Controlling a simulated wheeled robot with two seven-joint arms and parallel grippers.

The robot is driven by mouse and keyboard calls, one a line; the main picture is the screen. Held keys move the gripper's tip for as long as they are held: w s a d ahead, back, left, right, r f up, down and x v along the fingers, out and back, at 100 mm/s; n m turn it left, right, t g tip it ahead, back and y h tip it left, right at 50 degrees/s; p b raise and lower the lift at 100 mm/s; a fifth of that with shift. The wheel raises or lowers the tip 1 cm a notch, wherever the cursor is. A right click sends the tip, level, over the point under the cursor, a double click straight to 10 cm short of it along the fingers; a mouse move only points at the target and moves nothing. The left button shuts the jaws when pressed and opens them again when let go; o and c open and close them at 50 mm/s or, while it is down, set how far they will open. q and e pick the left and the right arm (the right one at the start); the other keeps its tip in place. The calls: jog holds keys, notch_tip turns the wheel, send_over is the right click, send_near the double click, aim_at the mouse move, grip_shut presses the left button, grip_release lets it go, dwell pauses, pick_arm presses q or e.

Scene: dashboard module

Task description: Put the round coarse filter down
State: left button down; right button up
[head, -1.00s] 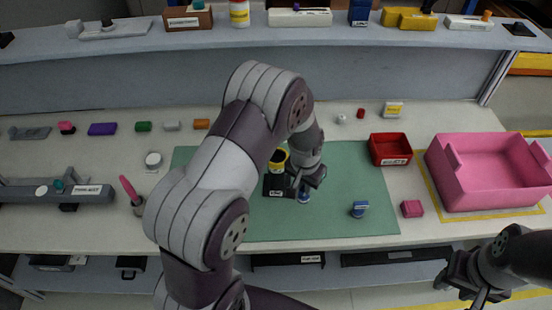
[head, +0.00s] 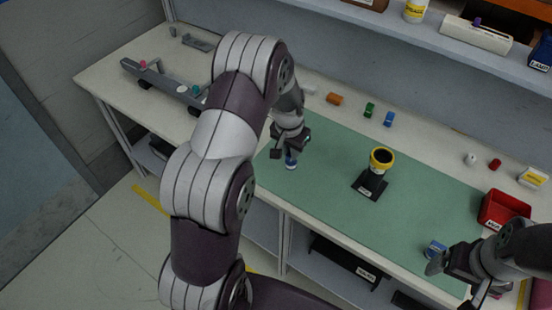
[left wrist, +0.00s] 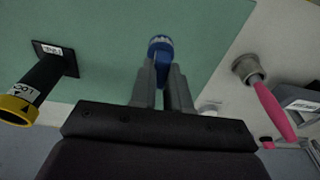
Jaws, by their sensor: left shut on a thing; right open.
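A small round blue part with a pale end, which I take for the round coarse filter (head: 291,163), is between the fingertips of my left gripper (head: 289,150). It is over the left end of the green mat (head: 330,199); I cannot tell whether it touches the mat. In the left wrist view the blue part (left wrist: 161,47) shows beyond the tips of my left gripper (left wrist: 163,75), which is shut on it. The fingers hide some of it. My right gripper (head: 455,280) is open at the lower right, near the bench's front edge.
A black stand with a yellow-rimmed cup (head: 381,160) is on the mat. A pink-handled tool (left wrist: 274,110) is beside the mat. The mat between filter and stand is clear.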

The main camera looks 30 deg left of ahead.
pick_arm(q)
jog(key=a+f, duration=0.1)
jog(key=f, duration=0.1)
jog(key=a+f+p, duration=0.1)
jog(key=f, duration=0.1)
jog(key=a+f+p, duration=0.1)
jog(key=a+f, duration=0.1)
jog(key=shift+w+f, duration=0.3)
jog(key=shift+f+b, duration=0.2)
jog(key=shift+b, duration=0.15)
jog(key=c, duration=1.2)
grip_release()
jog(key=shift+r, duration=0.1)
jog(key=shift+o, duration=0.5)
